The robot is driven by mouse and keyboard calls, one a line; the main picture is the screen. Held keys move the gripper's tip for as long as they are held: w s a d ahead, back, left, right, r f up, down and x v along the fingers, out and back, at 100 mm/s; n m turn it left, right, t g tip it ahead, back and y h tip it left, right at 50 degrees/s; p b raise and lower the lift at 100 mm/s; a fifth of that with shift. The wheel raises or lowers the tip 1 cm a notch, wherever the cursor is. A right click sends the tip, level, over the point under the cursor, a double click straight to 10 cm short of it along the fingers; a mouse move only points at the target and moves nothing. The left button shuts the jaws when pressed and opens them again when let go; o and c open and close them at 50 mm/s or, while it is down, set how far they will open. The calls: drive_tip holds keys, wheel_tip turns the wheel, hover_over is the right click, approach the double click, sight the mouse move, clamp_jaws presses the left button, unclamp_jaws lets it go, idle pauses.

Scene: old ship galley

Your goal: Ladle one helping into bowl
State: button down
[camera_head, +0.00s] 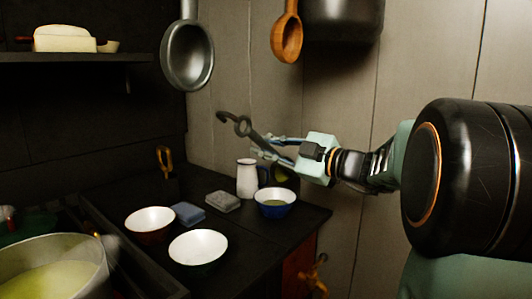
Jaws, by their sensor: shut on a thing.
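My gripper (262,146) is shut on the dark handle of a ladle (243,126). The handle tilts, with its hooked end at the upper left. The ladle's dark cup appears at the lower right, behind and below my gripper, just above a blue bowl; what it holds is unclear. The blue bowl (275,209) has a white inside with something greenish in it. Two more white-lined bowls stand on the counter, a dark red one (150,221) and a dark green one (198,246). A large pot (103,272) of yellow-green soup (45,283) is at the lower left.
A white jug (247,178) stands close behind the blue bowl. A grey block (222,202) and a blue block (188,213) lie between the bowls. A metal pan (187,55) and a wooden spoon (287,38) hang above. The dark counter (245,238) has free room at front right.

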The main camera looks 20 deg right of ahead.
drive_tip(key=shift+s+a+f+b, duration=0.15)
drive_tip(key=shift+f+b, duration=0.15)
drive_tip(key=shift+b, duration=0.25)
drive_tip(key=s+a+f+n+b, duration=0.1)
drive_tip(key=a+f+n+b, duration=0.1)
drive_tip(key=b, duration=0.4)
drive_tip(key=shift+s+b, duration=0.15)
drive_tip(key=shift+b, duration=0.15)
drive_tip(key=shift+s+a+n, duration=0.1)
drive_tip(key=shift+a+n, duration=0.2)
idle(0.9)
drive_tip(key=shift+r, duration=0.1)
